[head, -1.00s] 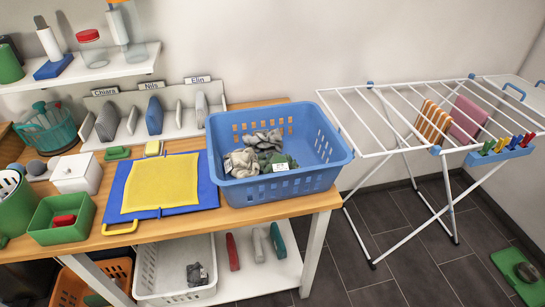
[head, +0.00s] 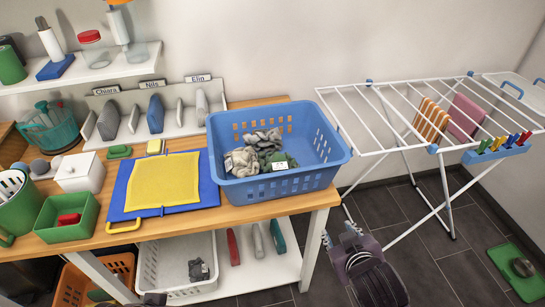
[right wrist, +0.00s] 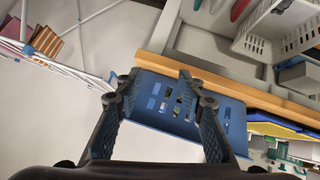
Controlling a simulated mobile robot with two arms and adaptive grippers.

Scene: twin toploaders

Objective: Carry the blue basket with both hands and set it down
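The blue basket (head: 280,185) stands upright on the right end of the wooden table (head: 180,235), with grey and dark green cloths (head: 262,150) and a white tag inside. My right gripper (head: 340,236) is in front of and to the right of the basket, beyond the table's end, apart from it. In the right wrist view my right gripper (right wrist: 157,78) has its two fingers spread with nothing between them, and the basket (right wrist: 190,105) lies beyond them. A dark tip at the bottom edge of the head view may be my left gripper (head: 153,299); its fingers are hidden.
A white drying rack (head: 405,150) with cloths and coloured pegs stands right of the table. A yellow cloth on a blue mat (head: 208,190) lies left of the basket. A white basket (head: 150,270) sits on the shelf below. A green mat (head: 505,262) lies on the floor.

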